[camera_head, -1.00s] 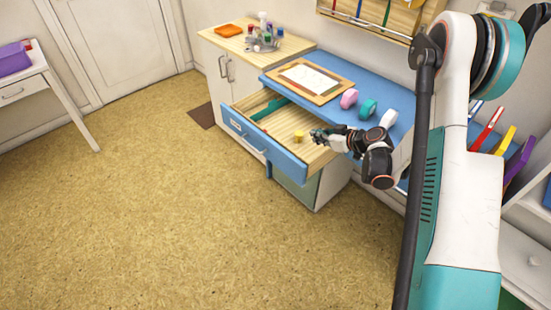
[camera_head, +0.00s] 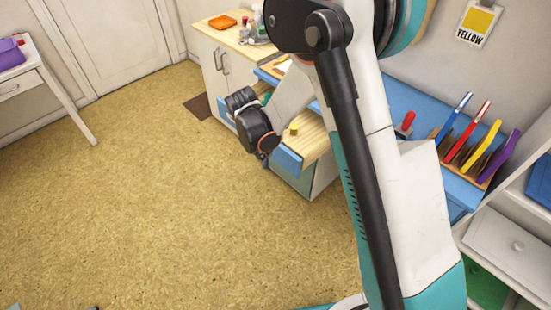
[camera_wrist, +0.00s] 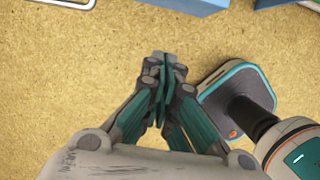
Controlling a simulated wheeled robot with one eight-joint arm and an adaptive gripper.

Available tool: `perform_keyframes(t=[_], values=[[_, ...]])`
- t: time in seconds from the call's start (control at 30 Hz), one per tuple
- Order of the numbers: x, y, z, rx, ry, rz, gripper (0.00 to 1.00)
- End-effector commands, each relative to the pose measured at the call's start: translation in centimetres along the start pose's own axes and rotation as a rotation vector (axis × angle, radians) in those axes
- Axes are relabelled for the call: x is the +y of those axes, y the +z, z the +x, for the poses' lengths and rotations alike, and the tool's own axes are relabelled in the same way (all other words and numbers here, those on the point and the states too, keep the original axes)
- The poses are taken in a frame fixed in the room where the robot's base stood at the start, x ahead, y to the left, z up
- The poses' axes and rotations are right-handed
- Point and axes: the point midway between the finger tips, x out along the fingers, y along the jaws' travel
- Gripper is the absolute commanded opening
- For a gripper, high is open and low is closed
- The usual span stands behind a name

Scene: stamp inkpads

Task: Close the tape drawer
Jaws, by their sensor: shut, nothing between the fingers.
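The tape drawer (camera_head: 308,142) stands open below the blue worktop in the head view. A yellow tape roll (camera_head: 293,129) sits inside it. My gripper (camera_wrist: 163,66) is shut and empty above the bare floor in the wrist view. A blue edge (camera_wrist: 195,5), likely the drawer front, lies beyond the fingertips at the top, apart from them. My fingertips cannot be made out in the head view.
The floor (camera_head: 150,190) left of the drawer is clear. A wooden-topped cabinet (camera_head: 205,45) stands behind. The blue worktop (camera_head: 400,95) runs right to a rack with several coloured items (camera_head: 472,135). A white side table (camera_head: 30,70) is far left.

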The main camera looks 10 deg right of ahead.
Motion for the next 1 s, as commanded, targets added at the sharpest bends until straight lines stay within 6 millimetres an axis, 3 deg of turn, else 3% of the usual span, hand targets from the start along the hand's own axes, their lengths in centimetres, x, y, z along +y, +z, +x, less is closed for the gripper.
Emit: perform_keyframes(t=[0.17,0.63,0.8,1.0], values=[[0.0,-0.1,1.7,-0.006,-0.005,-0.007,0.00],[-0.1,0.0,10.7,-0.004,-0.003,-0.003,0.00],[-0.1,2.6,10.8,-0.004,-0.004,-0.001,0.00],[-0.1,3.8,10.9,-0.004,-0.003,-0.003,0.00]])
